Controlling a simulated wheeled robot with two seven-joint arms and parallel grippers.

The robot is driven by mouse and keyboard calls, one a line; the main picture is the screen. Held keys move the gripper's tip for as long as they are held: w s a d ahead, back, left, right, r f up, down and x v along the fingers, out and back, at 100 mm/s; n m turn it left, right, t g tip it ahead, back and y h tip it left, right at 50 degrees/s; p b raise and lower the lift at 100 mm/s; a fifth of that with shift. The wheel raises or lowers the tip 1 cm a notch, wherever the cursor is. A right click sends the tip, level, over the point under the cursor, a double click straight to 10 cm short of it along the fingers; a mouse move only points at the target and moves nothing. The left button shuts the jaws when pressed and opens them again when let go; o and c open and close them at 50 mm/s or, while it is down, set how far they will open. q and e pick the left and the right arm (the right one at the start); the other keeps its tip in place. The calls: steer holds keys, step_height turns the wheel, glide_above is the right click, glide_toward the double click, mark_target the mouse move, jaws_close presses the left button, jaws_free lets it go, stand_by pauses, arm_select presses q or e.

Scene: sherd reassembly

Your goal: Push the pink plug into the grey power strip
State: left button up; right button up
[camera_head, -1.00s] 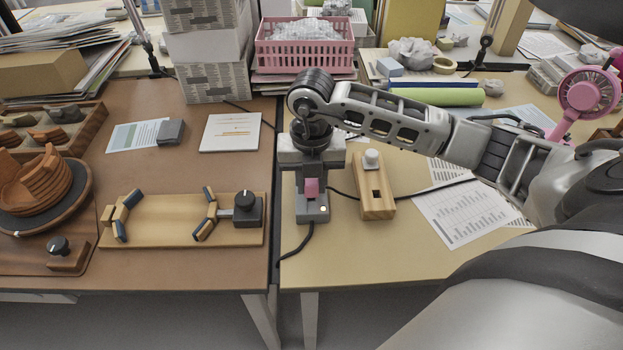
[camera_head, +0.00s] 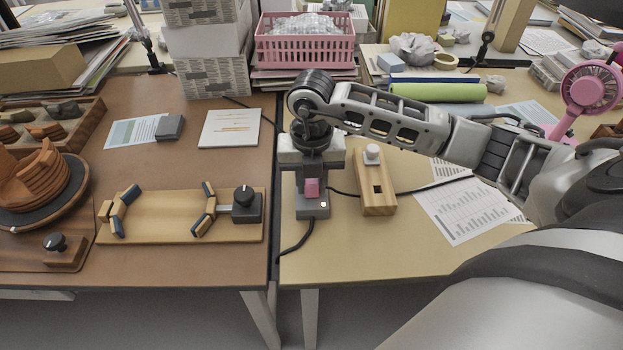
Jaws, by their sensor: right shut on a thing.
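The pink plug (camera_head: 311,187) is at the grey power strip (camera_head: 312,208), low between the fingers of my right gripper (camera_head: 311,180). My right gripper points down over the strip and is shut on the plug. The plug looks upright at the strip's top; I cannot tell how deep it sits. The gripper and wrist hide the far part of the strip. A small pale light shows at the strip's near end. My left gripper is not in view.
A wooden block (camera_head: 376,190) with a white knob stands just right of the strip. A black cord runs from the strip's near end toward the table edge. A wooden clamp board (camera_head: 165,222) lies to the left. Papers (camera_head: 470,208) lie on the right.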

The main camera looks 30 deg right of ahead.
steer(key=shift+f, duration=0.15)
steer(key=o, duration=1.4)
